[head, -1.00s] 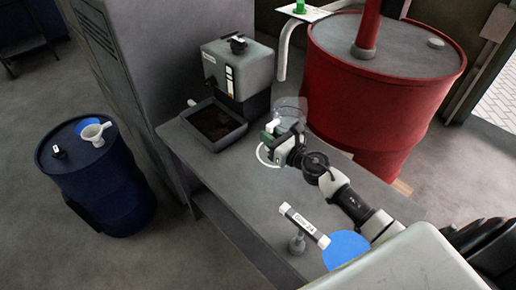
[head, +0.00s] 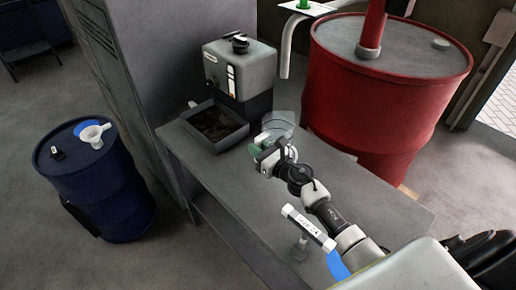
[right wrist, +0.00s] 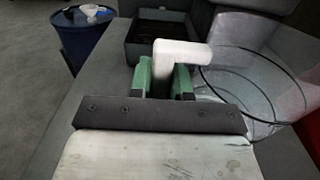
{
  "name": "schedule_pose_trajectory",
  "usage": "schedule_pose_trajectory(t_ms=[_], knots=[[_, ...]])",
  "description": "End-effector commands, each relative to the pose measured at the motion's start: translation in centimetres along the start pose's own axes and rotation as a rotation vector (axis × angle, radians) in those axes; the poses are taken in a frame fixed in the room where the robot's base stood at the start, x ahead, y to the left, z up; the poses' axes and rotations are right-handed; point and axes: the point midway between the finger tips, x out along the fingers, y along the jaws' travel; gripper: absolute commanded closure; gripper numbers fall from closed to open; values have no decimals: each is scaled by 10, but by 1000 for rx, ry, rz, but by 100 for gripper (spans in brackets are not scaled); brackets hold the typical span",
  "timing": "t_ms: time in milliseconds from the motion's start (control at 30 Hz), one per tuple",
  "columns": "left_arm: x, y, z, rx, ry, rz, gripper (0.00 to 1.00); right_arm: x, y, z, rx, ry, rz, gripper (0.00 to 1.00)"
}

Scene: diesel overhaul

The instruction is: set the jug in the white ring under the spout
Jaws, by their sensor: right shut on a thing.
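The clear jug (head: 279,123) is above or on the grey bench, close to the oil tray. My right gripper (head: 268,154) is shut on its white handle (right wrist: 178,54), with green fingertips on either side of it. The jug's see-through body (right wrist: 245,78) shows right of the handle in the right wrist view. I cannot tell whether its base touches the bench. The spout (head: 286,58) is a pale pipe bending down left of the red drum. The white ring cannot be made out now; my gripper and the jug cover that area. My left gripper is not in view.
A grey machine (head: 238,70) with a tray of dark stuff (head: 216,126) stands left of the jug. The red drum (head: 385,95) is behind the bench (head: 385,205). A blue drum (head: 105,185) stands left.

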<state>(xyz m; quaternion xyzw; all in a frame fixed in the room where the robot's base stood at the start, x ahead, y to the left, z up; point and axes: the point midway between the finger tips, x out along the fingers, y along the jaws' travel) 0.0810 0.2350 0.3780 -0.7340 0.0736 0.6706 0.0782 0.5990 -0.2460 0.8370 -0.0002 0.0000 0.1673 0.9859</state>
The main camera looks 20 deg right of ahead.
Motion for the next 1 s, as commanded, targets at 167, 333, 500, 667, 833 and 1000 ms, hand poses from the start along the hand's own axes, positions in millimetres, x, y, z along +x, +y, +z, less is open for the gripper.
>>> schedule_pose_trajectory(t_ms=[167,333,500,667,833,1000], knots=[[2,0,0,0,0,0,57,0,0,-2,0,0,0,68],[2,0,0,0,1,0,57,0,0,-2,0,0,0,57],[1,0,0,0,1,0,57,0,0,-1,0,0,0,57],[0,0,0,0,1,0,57,-10,0,-1,-1,1,-1,57],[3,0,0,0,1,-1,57,-44,0,-2,-1,3,-1,57],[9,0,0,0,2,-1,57,-81,0,-3,0,3,0,57]])
